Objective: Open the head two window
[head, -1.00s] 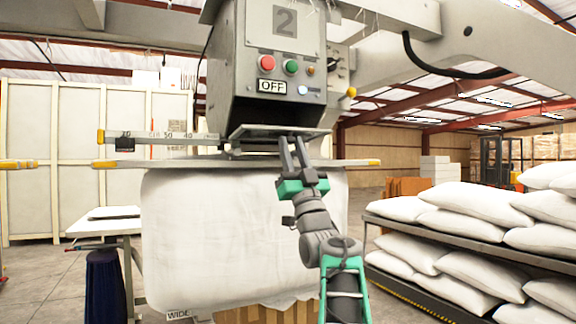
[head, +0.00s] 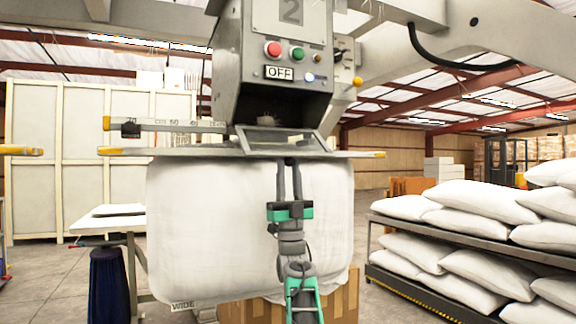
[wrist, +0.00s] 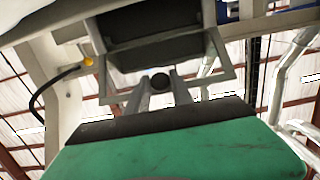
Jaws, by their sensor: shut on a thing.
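Head two is the grey box marked 2 (head: 270,65), with a red button, a green button and an OFF label. Its window (head: 285,142) is a framed flap at the bottom of the box. It is tilted down and outward, and a dark opening (head: 290,108) shows above it. My gripper (head: 288,162) is at the flap's lower edge, fingers pointing up. In the wrist view, my gripper (wrist: 159,80) has a dark round knob (wrist: 158,82) between its fingertips, in front of the window frame (wrist: 228,62). The fingers are shut on the knob.
A white pillow casing (head: 210,220) hangs under the horizontal bar (head: 350,154) behind my arm. A rack of white pillows (head: 470,205) stands at the right. A small white table (head: 110,220) is at the left. Floor shows between them.

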